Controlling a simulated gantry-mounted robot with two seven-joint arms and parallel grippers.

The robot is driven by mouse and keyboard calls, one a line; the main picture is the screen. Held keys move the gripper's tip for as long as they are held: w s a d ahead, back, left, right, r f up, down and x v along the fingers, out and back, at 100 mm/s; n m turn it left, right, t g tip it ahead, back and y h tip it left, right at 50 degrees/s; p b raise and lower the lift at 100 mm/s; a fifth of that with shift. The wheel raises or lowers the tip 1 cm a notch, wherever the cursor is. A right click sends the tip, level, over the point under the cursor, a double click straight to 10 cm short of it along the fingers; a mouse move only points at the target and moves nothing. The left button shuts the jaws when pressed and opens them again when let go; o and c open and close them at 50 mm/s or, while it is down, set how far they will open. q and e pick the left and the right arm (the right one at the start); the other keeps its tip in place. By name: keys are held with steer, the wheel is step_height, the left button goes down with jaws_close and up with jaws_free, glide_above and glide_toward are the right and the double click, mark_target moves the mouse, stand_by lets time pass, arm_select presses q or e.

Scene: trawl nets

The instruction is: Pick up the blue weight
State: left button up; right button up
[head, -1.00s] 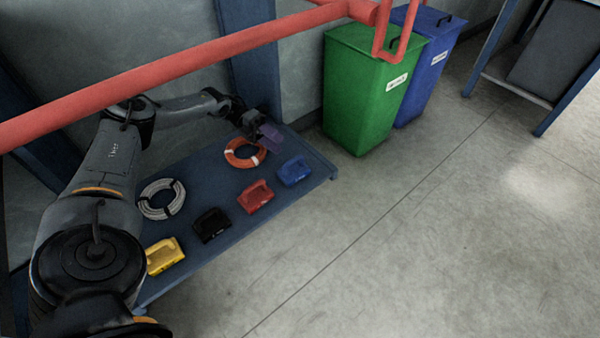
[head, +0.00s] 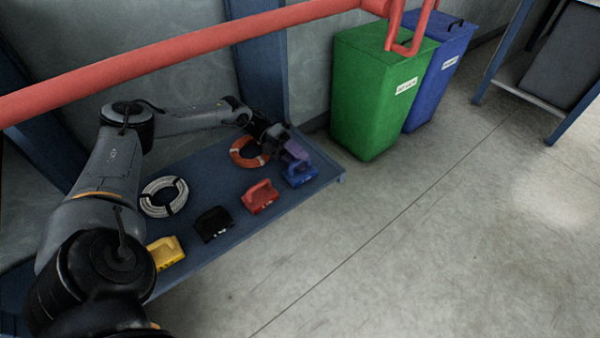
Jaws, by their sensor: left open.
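The blue weight (head: 300,176) sits on the blue bench (head: 215,178) near its right end, at the end of a row of weights. My left gripper (head: 290,152) is open and hangs just above and behind the blue weight, with its purplish fingers over the weight's upper part. The fingers overlap the weight in the picture, and I cannot tell whether they touch it. My right gripper is not in the view.
A red weight (head: 261,197), a black weight (head: 214,224) and a yellow weight (head: 165,252) stand on the bench. Behind lie an orange rope coil (head: 238,158) and a white coil (head: 148,200). A red rail (head: 190,58) crosses above. Green (head: 360,110) and blue (head: 428,95) bins stand beyond.

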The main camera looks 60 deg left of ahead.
arm_select(q)
steer(key=shift+w+d+f, duration=0.1)
steer(key=shift+w+d, duration=0.15)
steer(key=shift+d, duration=0.35)
jaws_close()
stand_by(1.1)
